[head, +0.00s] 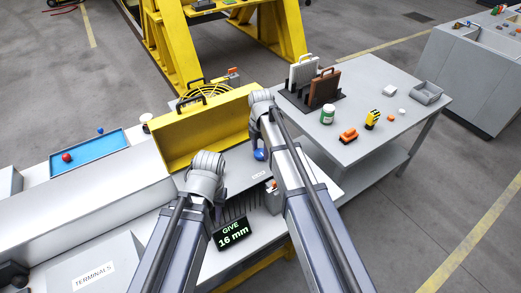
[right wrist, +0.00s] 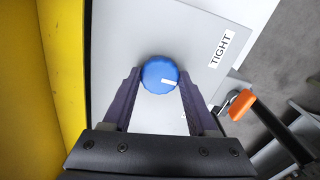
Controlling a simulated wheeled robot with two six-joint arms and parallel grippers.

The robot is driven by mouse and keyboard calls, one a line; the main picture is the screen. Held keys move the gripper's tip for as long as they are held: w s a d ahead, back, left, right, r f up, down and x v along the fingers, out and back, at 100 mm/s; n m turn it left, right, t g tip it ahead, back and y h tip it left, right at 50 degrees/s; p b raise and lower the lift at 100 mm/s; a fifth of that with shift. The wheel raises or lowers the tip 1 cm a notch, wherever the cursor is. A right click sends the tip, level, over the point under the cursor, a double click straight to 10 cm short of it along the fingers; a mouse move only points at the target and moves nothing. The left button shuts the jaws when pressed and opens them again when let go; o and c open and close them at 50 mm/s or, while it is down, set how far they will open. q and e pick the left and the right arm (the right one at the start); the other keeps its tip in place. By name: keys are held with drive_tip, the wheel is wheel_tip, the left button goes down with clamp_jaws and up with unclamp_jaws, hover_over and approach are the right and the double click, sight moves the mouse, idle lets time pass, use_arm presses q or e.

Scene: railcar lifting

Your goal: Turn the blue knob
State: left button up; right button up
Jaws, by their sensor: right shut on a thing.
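The blue knob (right wrist: 157,70) is round with a ridged edge and a white mark, set on a grey panel (right wrist: 125,30) in the right wrist view. The mark points toward the right side. My right gripper (right wrist: 160,78) has one finger on each side of the knob, shut on it. In the head view part of the blue knob (head: 259,155) shows beside my right arm, which hides the fingers. My left gripper (head: 206,165) is further left, above the bench; its fingers do not show. A display (head: 232,233) reads "GIVE 16 mm".
A label "TIGHT" (right wrist: 220,49) is on the panel. A yellow box-like guard (head: 205,130) stands close behind the arms. An orange-ended lever (right wrist: 241,105) is right of the panel. A side table (head: 385,135) holds a green jar (head: 327,115), orange and yellow items and cases.

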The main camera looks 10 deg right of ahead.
drive_tip(key=m, duration=1.2)
drive_tip(key=shift+m, duration=0.3)
drive_tip(key=m, duration=1.1)
drive_tip(key=shift+m, duration=0.3)
drive_tip(key=m, duration=1.1)
drive_tip(key=shift+m, duration=0.4)
drive_tip(key=m, duration=1.1)
